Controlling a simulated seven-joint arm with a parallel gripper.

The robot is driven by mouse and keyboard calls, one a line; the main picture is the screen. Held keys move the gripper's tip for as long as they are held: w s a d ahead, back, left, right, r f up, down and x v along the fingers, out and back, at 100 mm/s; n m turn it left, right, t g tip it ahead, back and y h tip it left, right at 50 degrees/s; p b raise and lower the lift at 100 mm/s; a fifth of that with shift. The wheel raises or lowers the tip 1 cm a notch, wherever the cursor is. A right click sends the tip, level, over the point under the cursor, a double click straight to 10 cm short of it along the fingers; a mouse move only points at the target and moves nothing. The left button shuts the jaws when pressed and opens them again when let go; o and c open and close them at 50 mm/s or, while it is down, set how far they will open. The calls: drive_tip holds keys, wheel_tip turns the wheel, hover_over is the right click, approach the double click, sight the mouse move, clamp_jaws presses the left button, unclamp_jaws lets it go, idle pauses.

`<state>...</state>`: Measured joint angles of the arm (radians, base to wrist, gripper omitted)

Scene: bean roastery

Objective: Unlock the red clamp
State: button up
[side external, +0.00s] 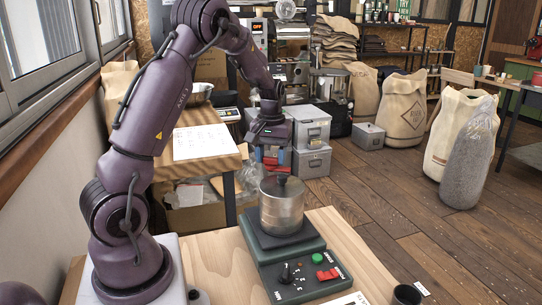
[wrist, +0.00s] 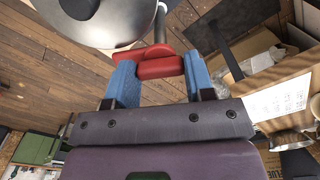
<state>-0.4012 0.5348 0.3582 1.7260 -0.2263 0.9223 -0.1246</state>
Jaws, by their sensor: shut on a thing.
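The red clamp (wrist: 150,52) shows in the wrist view between the two blue fingertips of my gripper (wrist: 158,67). My gripper is shut on its red lever part. The clamp's latch is too small to make out there.
The machine's front panel (side external: 306,276) carries a black knob, a green button and a red switch. A dark cup (side external: 407,294) stands at the table's front right. A side table (side external: 200,165) with a paper sheet stands behind my arm. Open floor lies to the right.

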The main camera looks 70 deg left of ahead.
drive_tip(key=n, duration=0.6)
drive_tip(key=shift+n, duration=0.3)
idle(0.5)
drive_tip(key=o, duration=0.9)
wheel_tip(320, 180, up, 13)
drive_tip(key=shift+r, duration=0.1)
